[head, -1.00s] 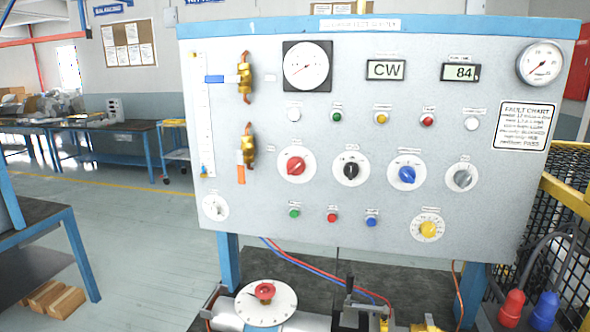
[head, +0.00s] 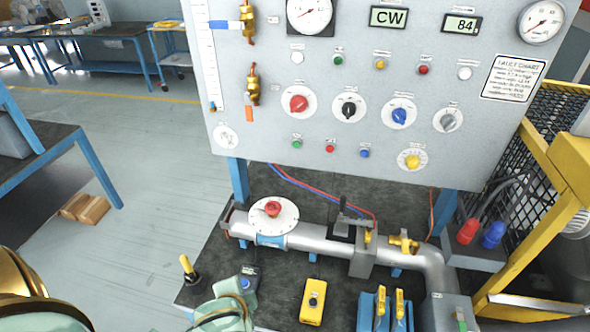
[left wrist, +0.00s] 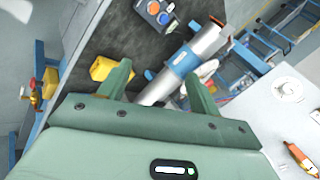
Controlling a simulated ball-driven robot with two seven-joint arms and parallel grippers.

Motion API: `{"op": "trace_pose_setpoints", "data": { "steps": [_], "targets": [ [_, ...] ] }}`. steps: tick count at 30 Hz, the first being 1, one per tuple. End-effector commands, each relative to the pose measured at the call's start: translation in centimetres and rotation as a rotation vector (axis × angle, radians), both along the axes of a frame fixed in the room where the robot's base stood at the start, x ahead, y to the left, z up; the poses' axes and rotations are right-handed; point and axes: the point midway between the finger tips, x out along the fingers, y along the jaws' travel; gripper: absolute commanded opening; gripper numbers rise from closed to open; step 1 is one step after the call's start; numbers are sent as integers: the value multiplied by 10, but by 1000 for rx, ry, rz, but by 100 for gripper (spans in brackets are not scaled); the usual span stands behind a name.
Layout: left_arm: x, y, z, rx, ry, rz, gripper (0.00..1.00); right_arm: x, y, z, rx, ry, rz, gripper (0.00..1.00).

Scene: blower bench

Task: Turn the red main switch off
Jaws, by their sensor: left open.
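A red rotary knob (head: 299,103) on a round white plate sits at the left of the knob row on the grey panel (head: 275,140). Its small label is unreadable. My left gripper (head: 222,300) is low in the head view, below and left of the knob and apart from it. In the left wrist view the jaws (left wrist: 160,85) are spread with nothing held between them; a pipe lies beyond them. I cannot make out the red knob in the left wrist view. My right gripper is not in view.
Black (head: 348,108), blue (head: 399,115) and grey (head: 447,119) knobs stand right of the red one. A pipe (head: 310,237) with a red-knobbed white disc (head: 273,211) crosses the bench below. Brass valves (head: 253,84) flank the panel's left. Space before the panel looks clear.

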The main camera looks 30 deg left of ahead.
Motion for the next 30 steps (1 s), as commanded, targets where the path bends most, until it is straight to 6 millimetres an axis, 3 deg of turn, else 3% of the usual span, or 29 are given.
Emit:
{"op": "trace_pose_setpoints", "data": {
  "steps": [1, 3, 9, 15, 18, 21, 26, 30],
  "targets": [
    [16, 6, 52, 83, -47, -66, 63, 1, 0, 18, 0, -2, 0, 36],
    [43, 14, 102, 260, -98, -207, 63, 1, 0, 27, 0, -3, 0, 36],
    [121, 21, 180, 824, -145, -599, 63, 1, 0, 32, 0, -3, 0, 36],
    [196, 21, 242, 1487, -70, -899, 63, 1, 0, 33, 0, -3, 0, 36],
    [219, 20, 262, 1730, -6, -974, 63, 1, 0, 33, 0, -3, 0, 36],
    [230, 20, 273, 1861, 39, -1007, 63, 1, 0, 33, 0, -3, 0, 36],
    [245, 23, 276, 1904, 56, -1016, 63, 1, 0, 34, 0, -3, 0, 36],
    [271, 30, 276, 1901, 55, -1015, 63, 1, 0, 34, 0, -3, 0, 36]
  ]
}}
